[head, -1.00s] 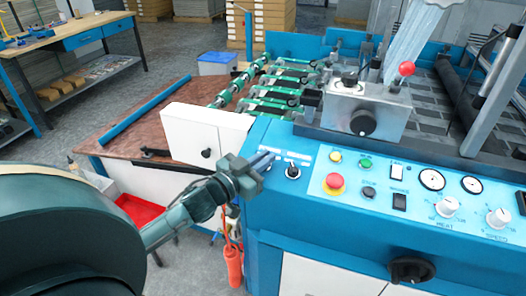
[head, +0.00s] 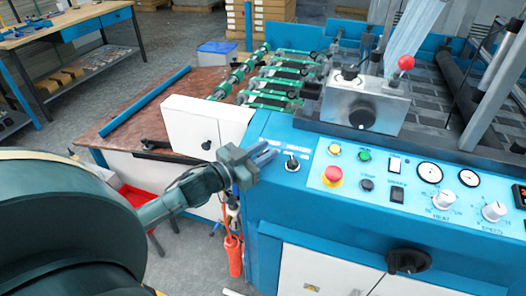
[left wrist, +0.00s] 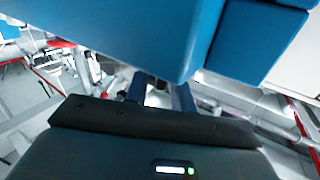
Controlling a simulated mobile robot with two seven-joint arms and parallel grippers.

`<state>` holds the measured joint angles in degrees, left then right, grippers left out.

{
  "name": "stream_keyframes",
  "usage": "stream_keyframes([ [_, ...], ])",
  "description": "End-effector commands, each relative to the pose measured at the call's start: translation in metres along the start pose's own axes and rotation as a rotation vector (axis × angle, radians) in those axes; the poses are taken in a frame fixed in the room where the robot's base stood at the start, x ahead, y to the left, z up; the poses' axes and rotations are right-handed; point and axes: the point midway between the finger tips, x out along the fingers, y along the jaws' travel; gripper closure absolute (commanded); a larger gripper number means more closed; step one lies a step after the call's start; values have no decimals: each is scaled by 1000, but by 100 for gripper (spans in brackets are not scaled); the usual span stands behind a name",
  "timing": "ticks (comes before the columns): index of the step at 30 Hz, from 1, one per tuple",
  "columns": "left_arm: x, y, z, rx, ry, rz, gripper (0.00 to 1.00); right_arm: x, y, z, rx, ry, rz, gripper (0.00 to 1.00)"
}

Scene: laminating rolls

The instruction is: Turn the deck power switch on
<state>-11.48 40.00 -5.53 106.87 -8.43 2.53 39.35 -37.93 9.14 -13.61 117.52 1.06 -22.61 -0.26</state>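A small black rotary switch (head: 292,163) with a light base sits at the left end of the blue machine's top panel, with small labels behind it that I cannot read clearly. I take it for the deck power switch; which way its handle points is too small to tell. My left gripper (head: 268,155) is just left of this switch, at the panel's left edge, with its fingers toward it and a small gap between. In the left wrist view the two fingers (left wrist: 160,95) stand apart with nothing between them; the switch is not visible there. My right gripper is not in view.
Right of the switch are a red emergency button (head: 332,175), several small buttons, dials and a heat knob (head: 443,199). A metal box with a black knob (head: 362,118) stands behind. A white box (head: 205,130) is behind my left gripper. An orange handle (head: 234,255) hangs below.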

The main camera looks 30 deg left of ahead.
Motion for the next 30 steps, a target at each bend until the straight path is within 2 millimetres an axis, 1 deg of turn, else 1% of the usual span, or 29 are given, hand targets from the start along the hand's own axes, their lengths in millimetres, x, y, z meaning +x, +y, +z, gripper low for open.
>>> stream_keyframes([
  [1, 0, 0, 0, -1, -1, 0, 71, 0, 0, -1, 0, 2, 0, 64],
  [2, 0, 0, 0, -1, -1, 0, 69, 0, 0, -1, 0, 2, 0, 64],
  [9, -1, 1, 1, -2, -2, 0, 69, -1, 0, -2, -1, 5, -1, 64],
  [11, -3, 1, 1, -2, -2, 0, 69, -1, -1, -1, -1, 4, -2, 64],
  [14, -11, 1, 2, -4, -4, 1, 69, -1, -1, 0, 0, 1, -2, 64],
  [17, -26, 1, 3, -4, -6, 1, 69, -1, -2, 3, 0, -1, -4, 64],
  [22, -57, 1, 3, -3, -7, 1, 69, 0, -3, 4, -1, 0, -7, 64],
  [30, -104, 1, 2, -3, -5, 0, 69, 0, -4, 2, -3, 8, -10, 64],
])
